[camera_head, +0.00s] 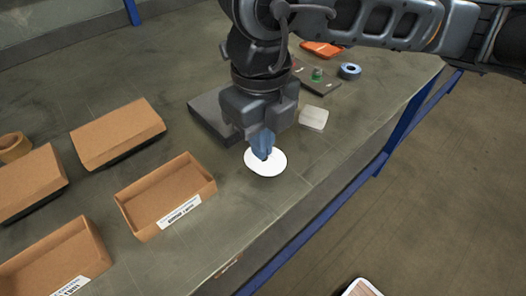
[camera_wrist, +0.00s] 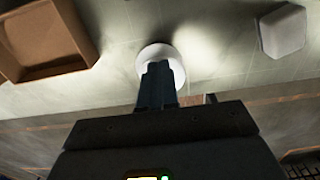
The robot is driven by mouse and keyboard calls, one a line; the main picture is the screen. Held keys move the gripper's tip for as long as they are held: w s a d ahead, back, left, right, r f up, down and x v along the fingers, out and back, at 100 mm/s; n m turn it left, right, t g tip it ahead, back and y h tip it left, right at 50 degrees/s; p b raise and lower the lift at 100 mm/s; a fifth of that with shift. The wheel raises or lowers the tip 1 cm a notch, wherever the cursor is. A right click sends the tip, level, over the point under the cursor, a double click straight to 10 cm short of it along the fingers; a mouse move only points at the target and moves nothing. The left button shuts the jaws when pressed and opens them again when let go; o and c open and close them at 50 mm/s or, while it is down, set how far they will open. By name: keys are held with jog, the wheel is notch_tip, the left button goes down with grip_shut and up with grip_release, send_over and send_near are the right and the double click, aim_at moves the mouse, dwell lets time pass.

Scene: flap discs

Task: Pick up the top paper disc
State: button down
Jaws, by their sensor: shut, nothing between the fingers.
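A white paper disc (camera_head: 267,163) lies flat on the grey table near its front edge. Whether several discs are stacked there I cannot tell. My gripper (camera_head: 263,157) points down with its blue fingers together over the disc's upper left part. In the wrist view the disc (camera_wrist: 153,52) shows beyond the tips of my shut gripper (camera_wrist: 158,66), which hide part of it. Nothing shows between the fingers. I cannot tell whether the tips touch the disc.
An open cardboard box (camera_head: 208,187) with a label stands left of the disc, with more boxes (camera_head: 118,133) farther left. A white block (camera_head: 313,118) and a blue tape roll (camera_head: 349,71) lie to the right. A dark grey slab (camera_head: 208,112) lies behind my gripper.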

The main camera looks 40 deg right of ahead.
jog(key=shift+r+p, duration=0.85)
jog(key=shift+r, duration=2.05)
